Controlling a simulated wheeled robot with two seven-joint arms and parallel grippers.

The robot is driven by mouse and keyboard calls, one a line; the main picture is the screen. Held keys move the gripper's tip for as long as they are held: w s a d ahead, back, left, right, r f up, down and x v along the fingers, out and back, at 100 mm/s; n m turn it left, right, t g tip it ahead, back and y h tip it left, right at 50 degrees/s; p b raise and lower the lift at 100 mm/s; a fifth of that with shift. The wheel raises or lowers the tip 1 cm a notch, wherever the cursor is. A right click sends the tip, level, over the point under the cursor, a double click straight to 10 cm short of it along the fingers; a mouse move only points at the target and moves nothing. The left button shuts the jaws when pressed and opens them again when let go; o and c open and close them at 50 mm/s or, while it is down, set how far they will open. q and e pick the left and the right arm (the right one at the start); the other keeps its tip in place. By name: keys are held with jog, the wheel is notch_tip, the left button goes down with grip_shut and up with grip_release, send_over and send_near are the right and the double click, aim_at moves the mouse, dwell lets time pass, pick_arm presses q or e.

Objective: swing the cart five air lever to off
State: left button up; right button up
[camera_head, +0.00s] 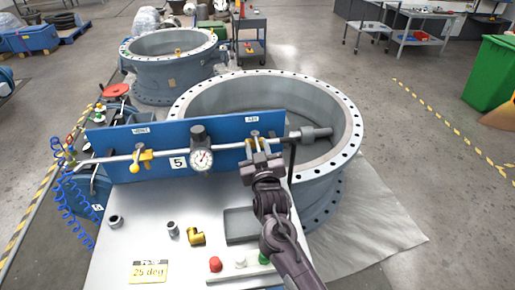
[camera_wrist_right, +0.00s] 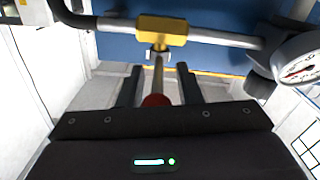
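The cart's blue panel (camera_head: 120,145) bears a "5" label (camera_head: 179,162), a pipe and a round gauge (camera_head: 201,159). A yellow valve (camera_head: 254,138) sits on the pipe right of the gauge, under a small label too small to read surely. My right gripper (camera_head: 262,162) is in front of this valve. In the right wrist view, the yellow valve body (camera_wrist_right: 165,30) has a lever (camera_wrist_right: 158,75) with a red end pointing toward me. The open right gripper (camera_wrist_right: 159,85) has one finger on each side of the lever, with gaps. My left gripper is not in view.
A second yellow-handled valve (camera_head: 146,157) is left of the gauge. The cart top (camera_head: 150,235) holds a grey tray (camera_head: 240,225), fittings, coloured knobs and a "25 deg" card (camera_head: 149,271). A large flanged ring (camera_head: 345,150) stands behind the panel.

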jog(key=shift+s+f, duration=0.15)
jog(key=shift+s, duration=0.25)
jog(key=s+b, duration=0.1)
jog(key=s, duration=0.5)
jog(key=shift+s+d+b, duration=0.2)
jog(key=shift+s+b, duration=0.2)
